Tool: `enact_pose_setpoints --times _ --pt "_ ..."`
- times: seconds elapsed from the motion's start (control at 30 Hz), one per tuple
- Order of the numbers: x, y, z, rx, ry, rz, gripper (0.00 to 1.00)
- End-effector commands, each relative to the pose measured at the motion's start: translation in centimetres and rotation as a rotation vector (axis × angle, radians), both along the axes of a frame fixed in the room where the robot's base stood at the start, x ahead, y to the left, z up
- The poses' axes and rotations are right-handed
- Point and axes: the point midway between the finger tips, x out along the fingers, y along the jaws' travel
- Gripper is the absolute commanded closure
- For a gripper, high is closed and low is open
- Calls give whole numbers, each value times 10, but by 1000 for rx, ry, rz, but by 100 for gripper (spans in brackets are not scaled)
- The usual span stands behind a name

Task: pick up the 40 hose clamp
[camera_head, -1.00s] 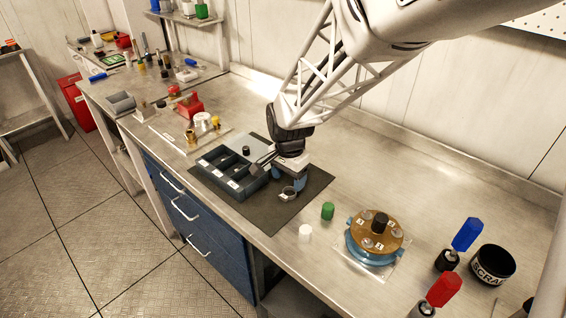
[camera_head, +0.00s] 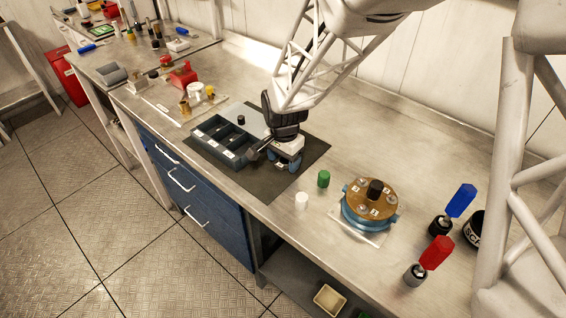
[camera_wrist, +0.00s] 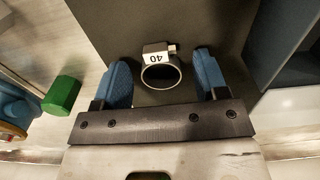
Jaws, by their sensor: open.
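The 40 hose clamp (camera_wrist: 161,70) is a metal ring with a white tag reading 40, seen in the wrist view. It lies on the dark mat (camera_wrist: 200,20) between the two blue fingers of my gripper (camera_wrist: 160,80). The fingers are open, one on each side of the clamp, with a gap to it on both sides. In the head view my gripper (camera_head: 283,163) is low over the mat (camera_head: 310,152), right of the compartment tray. There the clamp is hidden or too small to make out.
The dark compartment tray (camera_head: 227,146) is left of my gripper. A green cylinder (camera_head: 324,179) and a white one (camera_head: 301,201) stand near the mat's right side. A blue and brown round housing (camera_head: 370,205) and red (camera_head: 437,252) and blue-handled tools (camera_head: 461,200) stand farther right.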

Motion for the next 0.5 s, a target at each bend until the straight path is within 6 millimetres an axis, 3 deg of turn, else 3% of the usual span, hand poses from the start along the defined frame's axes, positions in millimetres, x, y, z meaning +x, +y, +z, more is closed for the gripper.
enact_pose_setpoints --times 0.13,0.4,0.5 --pt "0 0 0 0 0 0 35" --pt "0 0 0 0 0 0 76" --pt "0 0 0 0 0 0 86"
